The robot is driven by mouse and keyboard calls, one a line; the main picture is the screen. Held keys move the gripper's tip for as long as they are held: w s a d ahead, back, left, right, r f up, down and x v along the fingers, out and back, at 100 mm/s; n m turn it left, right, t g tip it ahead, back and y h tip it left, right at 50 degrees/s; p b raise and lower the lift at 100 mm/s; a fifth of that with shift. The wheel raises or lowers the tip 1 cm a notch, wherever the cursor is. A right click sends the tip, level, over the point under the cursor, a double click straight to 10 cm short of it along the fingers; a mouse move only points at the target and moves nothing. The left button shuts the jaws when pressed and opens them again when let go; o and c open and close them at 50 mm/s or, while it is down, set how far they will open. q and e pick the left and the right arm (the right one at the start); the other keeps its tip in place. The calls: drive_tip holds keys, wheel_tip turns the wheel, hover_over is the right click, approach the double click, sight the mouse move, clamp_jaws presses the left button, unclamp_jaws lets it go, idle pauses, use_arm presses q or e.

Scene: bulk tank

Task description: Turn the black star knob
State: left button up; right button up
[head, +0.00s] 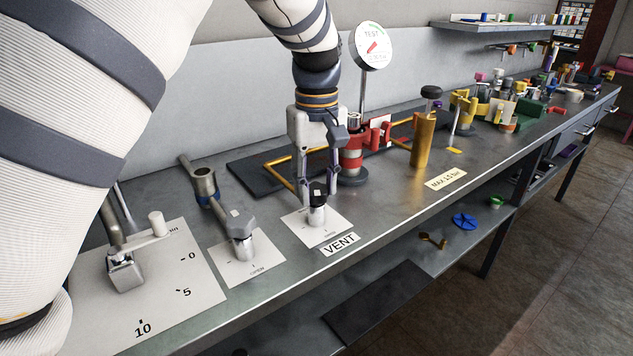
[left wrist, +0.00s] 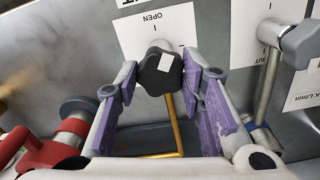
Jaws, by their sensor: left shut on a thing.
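The black star knob (head: 318,189) stands on its metal stem over a white card behind the VENT label (head: 340,244). In the left wrist view the black star knob (left wrist: 158,76) has a small white mark on its face and sits between the purple finger pads. My left gripper (head: 318,197) points down and is shut on the knob; it also shows in the left wrist view (left wrist: 160,68). Part of the knob is hidden by the fingers in the head view. My right gripper is in neither view.
Red fittings (head: 353,150), a gauge (head: 374,45) and a brass cylinder (head: 422,140) stand close behind and to the right.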

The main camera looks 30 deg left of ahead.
sight(317, 189)
use_arm(q)
drive_tip(key=o, duration=1.1)
drive_tip(key=shift+f, duration=0.1)
wheel_tip(317, 189, up, 12)
drive_tip(key=shift+r, duration=0.1)
